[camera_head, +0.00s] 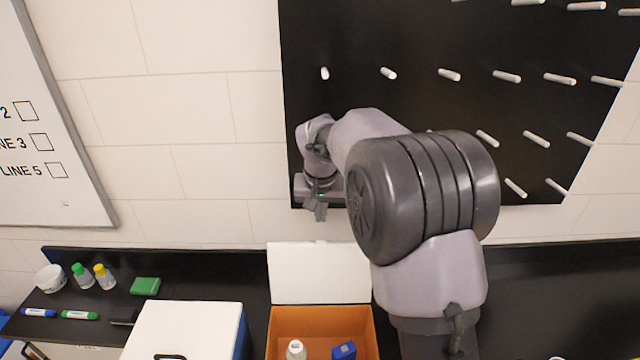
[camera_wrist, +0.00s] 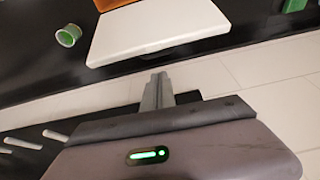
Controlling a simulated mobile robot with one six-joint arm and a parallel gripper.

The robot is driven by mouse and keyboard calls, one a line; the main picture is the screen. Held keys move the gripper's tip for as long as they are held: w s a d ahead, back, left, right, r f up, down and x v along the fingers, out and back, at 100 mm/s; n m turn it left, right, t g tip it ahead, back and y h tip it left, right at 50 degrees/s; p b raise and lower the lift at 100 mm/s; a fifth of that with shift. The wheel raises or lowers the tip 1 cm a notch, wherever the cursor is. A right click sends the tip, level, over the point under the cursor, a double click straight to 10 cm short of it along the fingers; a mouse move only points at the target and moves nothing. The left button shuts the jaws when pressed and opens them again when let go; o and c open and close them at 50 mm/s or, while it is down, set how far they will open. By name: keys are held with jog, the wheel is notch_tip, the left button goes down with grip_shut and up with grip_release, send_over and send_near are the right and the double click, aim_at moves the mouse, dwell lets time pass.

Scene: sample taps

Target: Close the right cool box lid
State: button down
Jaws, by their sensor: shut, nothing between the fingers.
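The right cool box (camera_head: 320,314) stands open on the bench, with an orange inside. Its white lid (camera_head: 318,274) is raised, standing up at the back by the wall. In the wrist view the lid (camera_wrist: 160,28) is a white panel beyond my fingers, with a bit of orange box (camera_wrist: 115,4) above it. My gripper (camera_head: 318,214) is above the lid's upper edge, in front of the pegboard's lower edge. In the wrist view the fingers (camera_wrist: 158,80) are together and empty, pointing at the lid; a gap to it seems visible.
A second cool box with its white lid (camera_head: 186,328) shut stands to the left. A white-capped bottle (camera_head: 296,349) and a blue item (camera_head: 344,350) are in the open box. A green block (camera_head: 145,286) lies further left. The pegboard (camera_head: 420,100) has protruding pegs. A green roll (camera_wrist: 68,36) shows in the wrist view.

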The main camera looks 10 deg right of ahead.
jog(key=x, duration=1)
jog(key=shift+w+f, duration=0.15)
jog(key=shift+f, duration=0.15)
jog(key=shift+f+b, duration=0.1)
jog(key=shift+b, duration=0.4)
